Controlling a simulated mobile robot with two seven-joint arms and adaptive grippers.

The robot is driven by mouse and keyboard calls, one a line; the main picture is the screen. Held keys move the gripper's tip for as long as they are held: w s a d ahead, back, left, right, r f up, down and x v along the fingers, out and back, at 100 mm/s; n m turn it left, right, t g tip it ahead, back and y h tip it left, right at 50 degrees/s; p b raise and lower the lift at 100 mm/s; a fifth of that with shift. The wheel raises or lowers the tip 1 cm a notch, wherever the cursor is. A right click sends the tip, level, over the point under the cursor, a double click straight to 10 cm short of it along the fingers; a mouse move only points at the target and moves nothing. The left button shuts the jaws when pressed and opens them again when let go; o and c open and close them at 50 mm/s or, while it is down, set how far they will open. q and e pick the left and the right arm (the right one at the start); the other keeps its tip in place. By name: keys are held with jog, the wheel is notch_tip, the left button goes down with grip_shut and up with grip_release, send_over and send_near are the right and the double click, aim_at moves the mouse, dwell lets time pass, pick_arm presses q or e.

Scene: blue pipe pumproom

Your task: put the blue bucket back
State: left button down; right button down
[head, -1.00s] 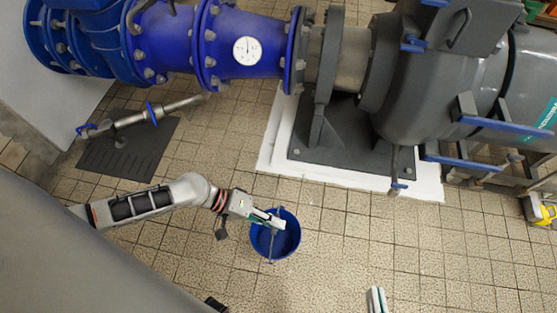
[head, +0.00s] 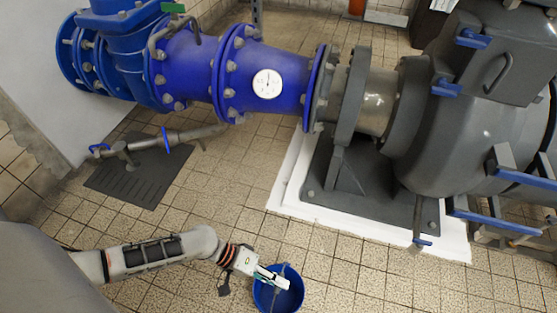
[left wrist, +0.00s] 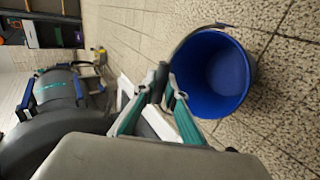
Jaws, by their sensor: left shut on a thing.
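The blue bucket (head: 261,299) is at the bottom middle of the head view, partly cut off by the lower edge, over the tiled floor. My left gripper (head: 283,281) comes in from the left and is above its opening, shut on its thin handle. In the left wrist view the fingertips (left wrist: 162,88) are closed around the handle, and the empty-looking bucket (left wrist: 214,74) is beside them. I cannot tell whether the bucket touches the floor. My right gripper is not in view.
A dark slotted floor plate (head: 138,181) with a small grey pipe (head: 182,137) above it is at the left. A grey pump (head: 455,125) on a white plinth (head: 290,188) stands at the right. A large blue pipe (head: 207,72) crosses behind. Tiled floor (head: 225,190) between them is clear.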

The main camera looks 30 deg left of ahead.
pick_arm(q)
jog(key=c, duration=2.1)
grip_release()
